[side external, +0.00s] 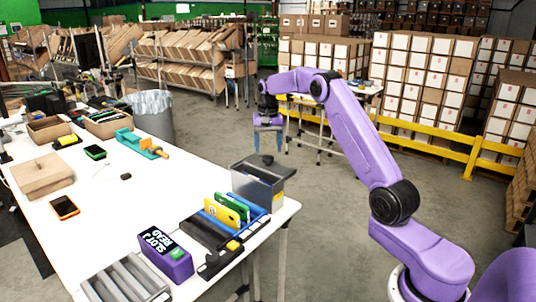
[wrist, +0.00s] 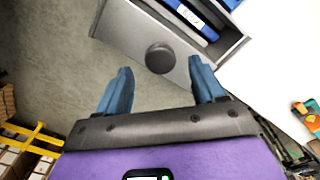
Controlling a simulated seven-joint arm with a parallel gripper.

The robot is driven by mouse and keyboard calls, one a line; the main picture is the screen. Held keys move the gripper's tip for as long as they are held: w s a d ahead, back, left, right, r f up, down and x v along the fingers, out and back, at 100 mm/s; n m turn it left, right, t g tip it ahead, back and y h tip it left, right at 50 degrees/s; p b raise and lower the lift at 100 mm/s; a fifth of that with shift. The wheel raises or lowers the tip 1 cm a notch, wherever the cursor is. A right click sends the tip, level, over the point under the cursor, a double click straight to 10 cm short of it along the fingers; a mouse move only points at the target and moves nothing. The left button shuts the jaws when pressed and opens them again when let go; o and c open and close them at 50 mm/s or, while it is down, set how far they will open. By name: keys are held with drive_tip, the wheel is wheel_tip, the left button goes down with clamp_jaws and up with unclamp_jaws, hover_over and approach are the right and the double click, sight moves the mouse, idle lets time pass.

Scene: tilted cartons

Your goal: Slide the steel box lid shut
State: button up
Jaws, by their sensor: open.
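The steel box (side external: 257,189) stands on the white table near its right corner. Its grey lid (wrist: 130,35) has a round dark knob (wrist: 160,57) and is slid partly off, leaving part of the box open in the wrist view. The knob also shows in the side view (side external: 267,160). My gripper (side external: 268,147) is open above the lid, fingers pointing down. In the wrist view its two blue fingers (wrist: 158,78) sit on either side of the knob's line, with nothing held. I cannot tell how high the fingertips are above the lid.
A blue rack (side external: 238,217) with yellow and green pieces stands close in front of the box. A purple box (side external: 166,256) and a grey ribbed tray (side external: 125,280) lie farther forward. A phone (side external: 65,207) and cartons lie to the left. Floor beyond the table edge is clear.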

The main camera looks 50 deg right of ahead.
sight(268, 157)
drive_tip(key=shift+f, duration=1.75)
clamp_jaws()
drive_tip(key=a, duration=0.7)
drive_tip(key=shift+r, duration=0.1)
unclamp_jaws()
drive_tip(key=shift+d, duration=0.1)
